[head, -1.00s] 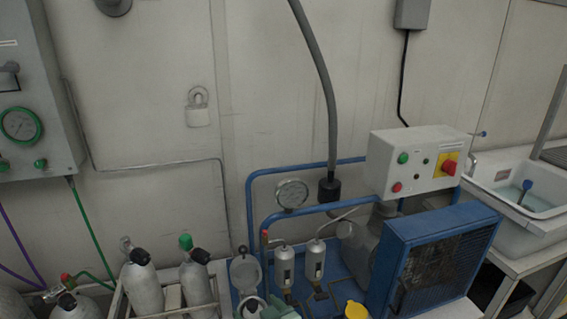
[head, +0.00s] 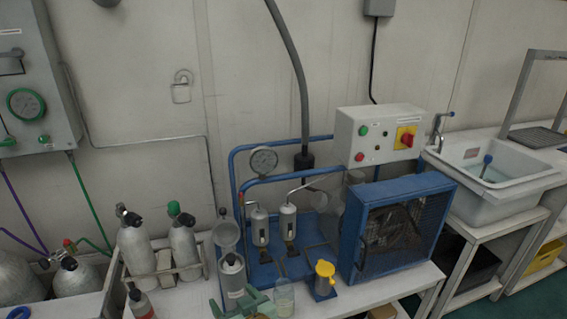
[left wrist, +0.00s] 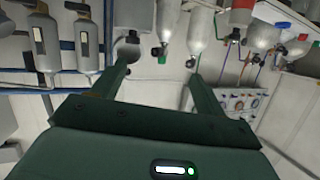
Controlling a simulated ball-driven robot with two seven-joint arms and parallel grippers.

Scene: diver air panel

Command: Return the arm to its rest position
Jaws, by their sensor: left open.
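My left gripper (head: 258,303) shows only partly, as a green shape at the bottom edge of the head view, in front of the workbench items. In the left wrist view its two dark green fingers (left wrist: 162,65) stand wide apart with nothing between them. That view shows the scene upside down, with the cylinders and filters beyond the fingers. My right gripper is not in view.
A grey canister (head: 232,280), a clear cup (head: 284,297) and a yellow-topped pot (head: 325,275) stand close to the left gripper. Gas cylinders (head: 184,245) stand to the left. The blue compressor (head: 400,235) and the sink (head: 495,180) are to the right.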

